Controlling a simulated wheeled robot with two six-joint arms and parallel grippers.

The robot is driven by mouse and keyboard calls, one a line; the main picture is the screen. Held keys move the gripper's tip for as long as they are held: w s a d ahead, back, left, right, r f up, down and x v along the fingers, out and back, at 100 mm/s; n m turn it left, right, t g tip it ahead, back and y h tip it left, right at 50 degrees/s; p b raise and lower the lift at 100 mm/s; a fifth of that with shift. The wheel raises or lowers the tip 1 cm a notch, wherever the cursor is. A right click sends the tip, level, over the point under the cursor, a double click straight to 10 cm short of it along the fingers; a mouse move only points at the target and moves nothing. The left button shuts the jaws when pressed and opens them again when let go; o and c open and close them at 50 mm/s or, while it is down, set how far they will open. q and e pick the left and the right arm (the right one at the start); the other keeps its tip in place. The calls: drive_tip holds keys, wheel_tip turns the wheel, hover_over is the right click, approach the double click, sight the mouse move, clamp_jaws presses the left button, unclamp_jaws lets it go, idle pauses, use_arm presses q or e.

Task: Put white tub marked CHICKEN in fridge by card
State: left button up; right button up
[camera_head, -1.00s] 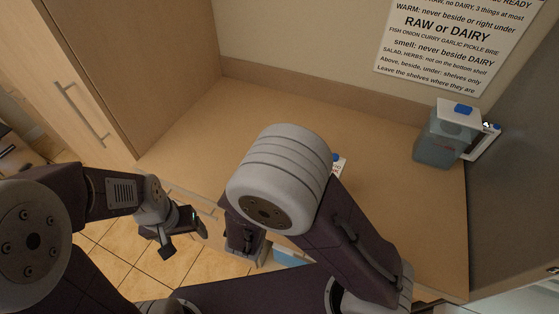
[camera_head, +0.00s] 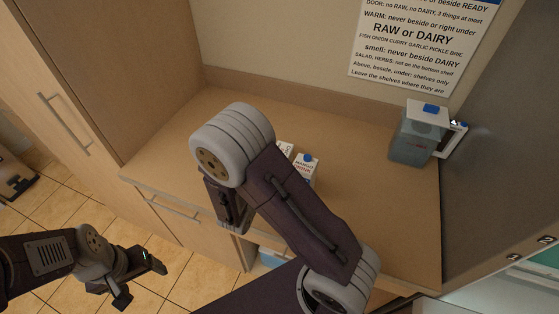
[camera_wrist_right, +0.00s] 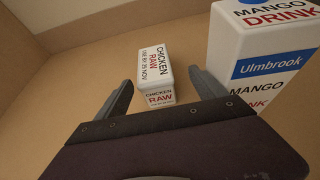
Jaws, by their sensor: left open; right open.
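The white tub marked CHICKEN RAW (camera_wrist_right: 154,68) lies on the wooden counter in the right wrist view, with red and black lettering and a use-by date. My right gripper (camera_wrist_right: 164,94) is open, its two fingers pointing toward the tub, one on each side of its near end; I cannot tell whether they touch it. In the head view only a white corner of the tub (camera_head: 285,149) shows behind my right arm. My left gripper (camera_head: 142,283) is open and empty over the tiled floor. The rules card (camera_head: 425,45) hangs on the wall above the counter.
A white and blue mango drink carton (camera_head: 306,165) stands right beside the tub; it also shows in the right wrist view (camera_wrist_right: 262,55). A bluish jug with a white lid (camera_head: 418,135) stands at the counter's right end, by a tall grey panel (camera_head: 500,120). The counter's back left is clear.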

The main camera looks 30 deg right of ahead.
sight(287, 148)
drive_tip(key=x, duration=0.2)
drive_tip(key=shift+w+d+f, duration=0.2)
drive_tip(key=shift+w+d, duration=0.05)
drive_tip(key=shift+w, duration=0.05)
drive_tip(key=shift+w+d, duration=0.15)
drive_tip(key=shift+w, duration=0.1)
drive_tip(key=p+x, duration=0.1)
drive_tip(key=x, duration=0.3)
drive_tip(key=shift+w+a, duration=0.15)
drive_tip(key=shift+a, duration=0.1)
drive_tip(key=shift+w+d+f, duration=0.2)
drive_tip(key=shift+w, duration=0.05)
drive_tip(key=shift+s+a+r, duration=0.1)
drive_tip(key=shift+s, duration=0.05)
drive_tip(key=c, duration=1)
clamp_jaws()
drive_tip(key=shift+r, duration=0.1)
